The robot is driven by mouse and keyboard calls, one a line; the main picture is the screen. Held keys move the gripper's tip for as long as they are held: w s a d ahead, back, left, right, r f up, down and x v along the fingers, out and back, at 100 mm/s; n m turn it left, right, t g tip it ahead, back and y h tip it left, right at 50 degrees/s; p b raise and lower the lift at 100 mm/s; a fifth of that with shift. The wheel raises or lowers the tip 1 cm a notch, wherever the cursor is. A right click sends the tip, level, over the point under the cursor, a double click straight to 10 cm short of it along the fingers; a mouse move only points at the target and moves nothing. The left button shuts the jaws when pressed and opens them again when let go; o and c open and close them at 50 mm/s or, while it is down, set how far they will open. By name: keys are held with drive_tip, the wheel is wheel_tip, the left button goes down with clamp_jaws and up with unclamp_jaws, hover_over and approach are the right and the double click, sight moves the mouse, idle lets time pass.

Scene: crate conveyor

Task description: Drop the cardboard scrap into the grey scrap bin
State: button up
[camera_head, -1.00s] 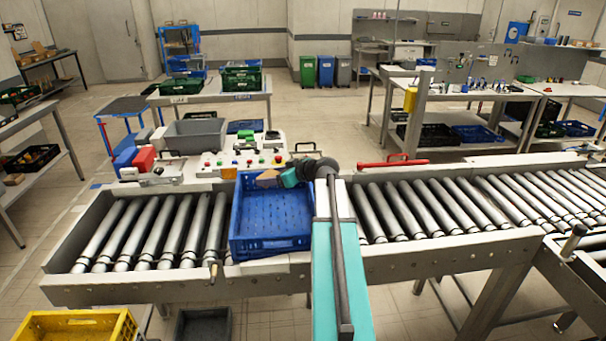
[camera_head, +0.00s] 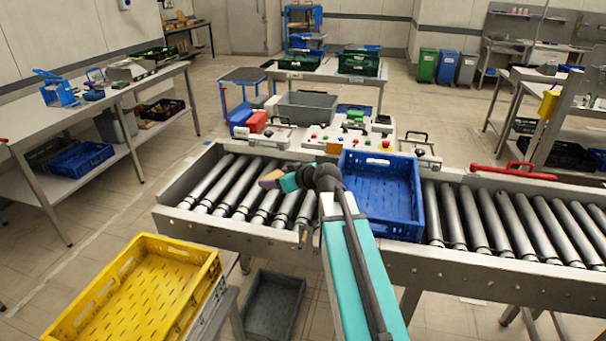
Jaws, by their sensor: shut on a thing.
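The cardboard scrap (camera_head: 269,180) is a small brown piece at the tip of my gripper (camera_head: 277,182). My gripper is shut on it and holds it above the rollers at the left part of the conveyor, left of the blue crate. A dark grey open bin (camera_head: 272,305) stands on the floor in front of the conveyor, below and nearer than my gripper. It looks empty, and my arm is to its right. I cannot tell how high the scrap is above the rollers.
A blue crate (camera_head: 420,190) sits on the conveyor right of my gripper and looks empty. A yellow crate (camera_head: 205,262) stands left of the grey bin. The conveyor's front rail (camera_head: 225,232) lies between scrap and bin. A grey tub (camera_head: 306,108) stands behind the conveyor.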

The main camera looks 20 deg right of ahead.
drive_tip(key=s+a+r+m+t+h+b, duration=0.1)
drive_tip(key=a+m+h, duration=0.3)
drive_tip(key=a, duration=0.4)
drive_tip(key=shift+s+r+h+b, duration=0.35)
drive_tip(key=shift+s+r, duration=0.2)
drive_tip(key=shift+r, duration=0.1)
drive_tip(key=shift+a, duration=0.2)
